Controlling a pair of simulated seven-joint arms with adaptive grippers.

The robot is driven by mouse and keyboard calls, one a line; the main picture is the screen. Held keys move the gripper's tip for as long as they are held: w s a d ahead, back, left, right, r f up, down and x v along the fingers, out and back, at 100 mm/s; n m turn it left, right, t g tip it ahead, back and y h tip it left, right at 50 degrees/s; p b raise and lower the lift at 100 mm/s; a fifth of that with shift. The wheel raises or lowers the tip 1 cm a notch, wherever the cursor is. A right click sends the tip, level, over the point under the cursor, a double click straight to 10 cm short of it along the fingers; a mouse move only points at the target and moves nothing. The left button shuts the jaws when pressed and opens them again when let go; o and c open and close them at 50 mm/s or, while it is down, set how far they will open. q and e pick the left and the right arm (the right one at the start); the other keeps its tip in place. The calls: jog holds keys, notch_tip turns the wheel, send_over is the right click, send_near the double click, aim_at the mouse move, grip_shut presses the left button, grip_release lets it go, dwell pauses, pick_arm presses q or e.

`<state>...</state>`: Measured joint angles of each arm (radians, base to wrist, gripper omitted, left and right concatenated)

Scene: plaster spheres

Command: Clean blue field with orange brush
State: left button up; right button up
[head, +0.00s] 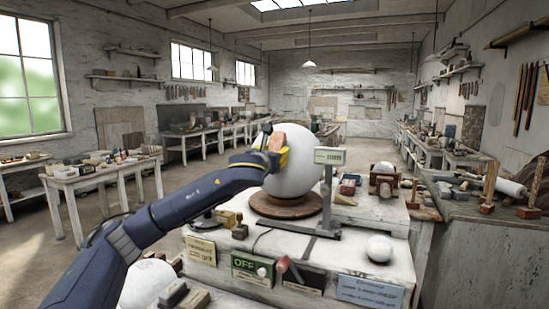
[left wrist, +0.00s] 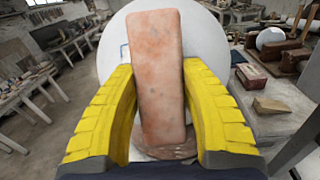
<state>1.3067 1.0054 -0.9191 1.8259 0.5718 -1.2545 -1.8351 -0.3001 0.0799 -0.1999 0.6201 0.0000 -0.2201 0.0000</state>
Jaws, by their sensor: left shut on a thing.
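A large white plaster sphere (head: 293,165) stands on a round brown turntable (head: 286,205) on the bench. My left gripper (head: 270,149), with yellow fingers, is at the near left side of the sphere. It is shut on a plain orange-pink block (left wrist: 158,75), the only thing here that fits the orange brush; no bristles show. Whether the block touches the sphere I cannot tell. My right gripper is not in view.
A grey post with a green display (head: 330,156) stands right of the sphere. A green OFF box (head: 252,268) and red-tipped lever (head: 283,263) are at the bench front. A small white ball (head: 379,248) sits front right. Another white sphere (head: 148,283) is lower left.

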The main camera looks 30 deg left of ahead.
pick_arm(q)
jog(key=shift+w+r, duration=0.25)
jog(key=shift+r, duration=0.25)
jog(key=shift+w+r, duration=0.25)
jog(key=shift+r, duration=0.25)
jog(key=shift+f, duration=0.15)
jog(key=shift+s+f, duration=0.3)
jog(key=shift+f, duration=0.35)
jog(key=shift+s+f, duration=0.3)
jog(key=shift+f, duration=0.3)
jog(key=shift+s+f, duration=0.3)
jog(key=shift+f, duration=0.35)
jog(key=shift+r, duration=0.1)
jog(key=shift+w+r, duration=0.3)
jog(key=shift+r, duration=0.35)
jog(key=shift+w+r, duration=0.3)
jog(key=shift+r, duration=0.35)
jog(key=shift+w+r, duration=0.3)
jog(key=shift+r, duration=0.35)
jog(key=shift+s+f, duration=0.1)
jog(key=shift+s+d+f, duration=0.15)
jog(key=shift+s+f, duration=0.5)
jog(key=shift+s, duration=0.3)
